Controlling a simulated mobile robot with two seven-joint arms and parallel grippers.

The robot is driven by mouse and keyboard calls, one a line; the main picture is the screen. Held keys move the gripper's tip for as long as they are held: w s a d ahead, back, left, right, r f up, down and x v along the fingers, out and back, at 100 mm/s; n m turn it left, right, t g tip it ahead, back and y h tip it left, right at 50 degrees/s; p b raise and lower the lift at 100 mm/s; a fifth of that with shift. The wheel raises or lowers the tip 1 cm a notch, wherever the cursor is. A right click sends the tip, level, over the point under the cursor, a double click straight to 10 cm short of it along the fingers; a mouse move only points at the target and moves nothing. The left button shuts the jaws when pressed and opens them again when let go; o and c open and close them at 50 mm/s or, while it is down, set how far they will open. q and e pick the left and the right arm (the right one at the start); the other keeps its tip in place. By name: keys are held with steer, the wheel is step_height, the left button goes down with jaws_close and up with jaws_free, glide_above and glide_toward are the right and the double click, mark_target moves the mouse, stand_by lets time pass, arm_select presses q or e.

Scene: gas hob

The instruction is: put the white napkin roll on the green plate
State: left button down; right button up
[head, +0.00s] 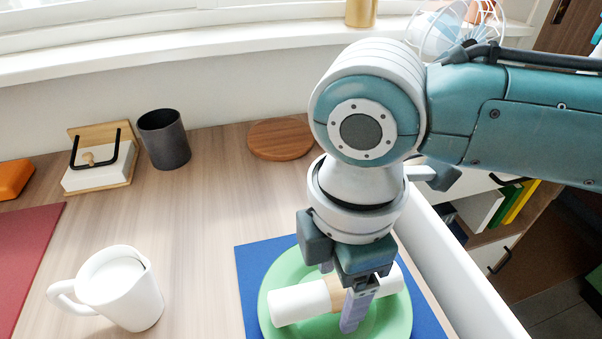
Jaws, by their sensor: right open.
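The white napkin roll (299,303) has a tan band around its middle and lies across the green plate (395,324). It appears to rest on the plate, though the arm hides part of the contact. The plate sits on a blue mat (250,266). My right gripper (345,297) points down over the roll's banded middle. Its jaws are open, with one finger in front of the roll near the plate; the other finger is mostly hidden. My left gripper is not in view.
A white mug (124,290) stands at the left. A dark cup (164,139), a white-and-wood holder (101,164) and a round wooden board (281,139) are farther back. An orange object (14,178) and a red mat (26,245) lie at far left. The table's middle is clear.

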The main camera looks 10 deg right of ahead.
mark_target(338, 284)
steer(key=shift+r, duration=0.15)
step_height(338, 284, up, 13)
steer(key=p, duration=0.4)
steer(key=s+a+f+m+t+y, duration=0.2)
steer(key=s+a+f+m+y, duration=0.1)
steer(key=s+a+m+y, duration=0.25)
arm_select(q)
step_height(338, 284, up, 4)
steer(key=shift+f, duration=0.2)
arm_select(e)
steer(key=s+d+f+m+h, duration=0.1)
steer(key=s+d+m+h, duration=0.1)
steer(key=d+m, duration=0.3)
steer(key=s+d+f+m+t+h, duration=0.1)
steer(key=s+d+m+h, duration=0.2)
steer(key=d+m, duration=0.3)
steer(key=s+d, duration=0.1)
steer(key=d, duration=0.3)
steer(key=shift+s+f+t, duration=0.2)
steer(key=shift+s+t, duration=0.1)
steer(key=shift+s, duration=0.05)
